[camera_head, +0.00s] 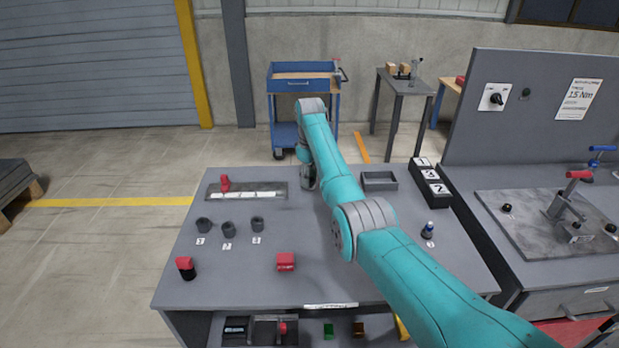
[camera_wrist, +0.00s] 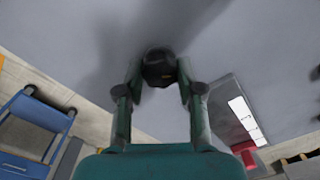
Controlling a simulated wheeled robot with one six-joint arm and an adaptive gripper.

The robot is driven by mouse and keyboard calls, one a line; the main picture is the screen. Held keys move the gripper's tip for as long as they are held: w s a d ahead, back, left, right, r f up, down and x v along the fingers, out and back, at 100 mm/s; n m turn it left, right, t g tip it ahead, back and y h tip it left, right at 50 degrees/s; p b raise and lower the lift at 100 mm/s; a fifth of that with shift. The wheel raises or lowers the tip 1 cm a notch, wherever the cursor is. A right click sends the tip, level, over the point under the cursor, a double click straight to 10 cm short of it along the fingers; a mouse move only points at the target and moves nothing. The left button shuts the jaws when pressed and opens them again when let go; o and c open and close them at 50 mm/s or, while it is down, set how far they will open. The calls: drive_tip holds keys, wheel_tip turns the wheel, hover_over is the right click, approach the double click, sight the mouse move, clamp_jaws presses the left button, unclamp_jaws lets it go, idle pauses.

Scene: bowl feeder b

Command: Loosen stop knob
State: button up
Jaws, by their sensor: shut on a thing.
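In the wrist view, my gripper (camera_wrist: 159,78) has its two fingers closed on the sides of a dark round knob (camera_wrist: 159,62). The grey tabletop lies behind the knob. The knob's lower part and what it is fixed to cannot be made out. In the head view, my arm hides the fingers and this knob. A metal plate (camera_head: 262,187) with a red-handled piece (camera_head: 225,184) and a white scale strip is at the back left of the table. This red piece (camera_wrist: 245,151) also shows at the right of the wrist view.
The grey table (camera_head: 235,270) also holds several dark cups (camera_head: 229,230), a red-topped black piece (camera_head: 186,268), a red block (camera_head: 286,262), a small grey tray (camera_head: 379,181) and black numbered bins (camera_head: 430,173). A blue cart (camera_head: 300,84) stands behind. A grey panel (camera_head: 535,140) rises at right.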

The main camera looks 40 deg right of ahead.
drive_tip(key=shift+n, duration=1.1)
drive_tip(key=o, duration=1.2)
drive_tip(key=shift+c, duration=0.2)
drive_tip(key=shift+r, duration=0.1)
wheel_tip(320, 180, up, 12)
drive_tip(key=shift+f, duration=0.2)
